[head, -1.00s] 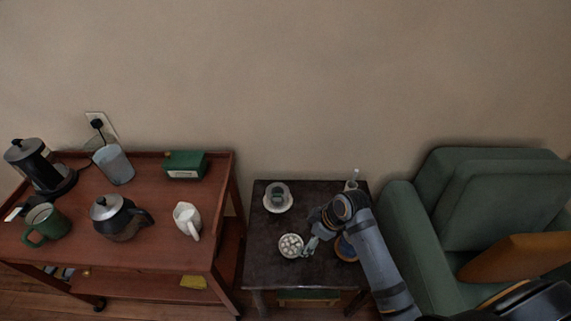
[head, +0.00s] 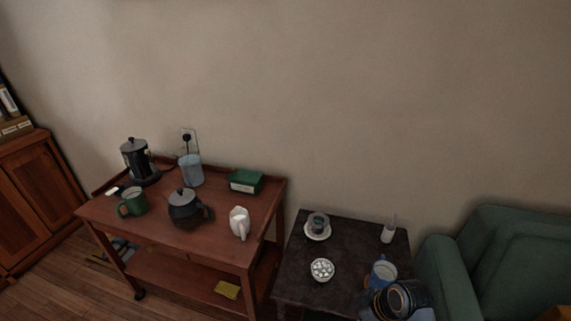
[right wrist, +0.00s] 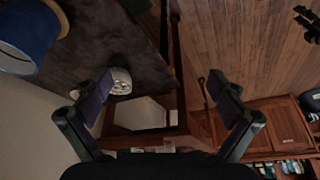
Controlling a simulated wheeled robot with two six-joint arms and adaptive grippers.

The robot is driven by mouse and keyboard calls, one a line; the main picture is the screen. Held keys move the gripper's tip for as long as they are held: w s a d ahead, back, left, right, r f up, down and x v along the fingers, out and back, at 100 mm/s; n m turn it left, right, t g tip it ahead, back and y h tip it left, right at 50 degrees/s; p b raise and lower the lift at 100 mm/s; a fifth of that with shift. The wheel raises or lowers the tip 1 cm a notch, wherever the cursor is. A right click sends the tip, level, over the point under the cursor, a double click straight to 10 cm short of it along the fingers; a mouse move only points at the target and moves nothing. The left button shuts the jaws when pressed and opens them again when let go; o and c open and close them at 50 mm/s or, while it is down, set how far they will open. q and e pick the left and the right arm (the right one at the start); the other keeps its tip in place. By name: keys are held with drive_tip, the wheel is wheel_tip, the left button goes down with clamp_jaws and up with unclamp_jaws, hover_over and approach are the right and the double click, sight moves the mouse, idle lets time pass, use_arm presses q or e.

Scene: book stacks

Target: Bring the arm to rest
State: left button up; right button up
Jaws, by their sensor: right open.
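My right arm comes in at the lower right of the head view, over the front right of the dark side table (head: 340,240); its fingers are hidden there. In the right wrist view my right gripper (right wrist: 165,95) is open, with two dark fingers wide apart and nothing between them that it holds. The white bowl of pale lumps (head: 322,269) stands on the side table; it also shows beyond the left finger in the right wrist view (right wrist: 120,80). A blue mug (head: 383,270) stands close to my right wrist in the head view. My left gripper is not in view.
A wooden trolley (head: 150,236) holds a kettle (head: 184,208), a green mug (head: 132,202), a white jug (head: 239,222) and a green box (head: 246,181). A cup on a saucer (head: 318,226) stands at the table's back. A green armchair (head: 459,262) is at the right.

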drive_tip(key=s+d+r+m+h, duration=0.35)
drive_tip(key=s+d+m, duration=0.25)
drive_tip(key=s+m, duration=0.25)
wheel_tip(320, 180, down, 22)
drive_tip(key=s+d+p, duration=0.1)
drive_tip(key=d+p, duration=0.1)
drive_tip(key=p, duration=0.1)
use_arm(q)
wheel_tip(320, 180, up, 6)
drive_tip(key=p, duration=0.3)
drive_tip(key=shift+w, duration=0.3)
use_arm(e)
drive_tip(key=s+d+f+g, duration=0.1)
drive_tip(key=s+f+g, duration=0.1)
drive_tip(key=s+f, duration=1.3)
drive_tip(key=s, duration=0.4)
drive_tip(key=shift+s+d+f, duration=0.15)
drive_tip(key=shift+s+d, duration=0.15)
drive_tip(key=shift+s, duration=0.05)
drive_tip(key=shift+h, duration=0.25)
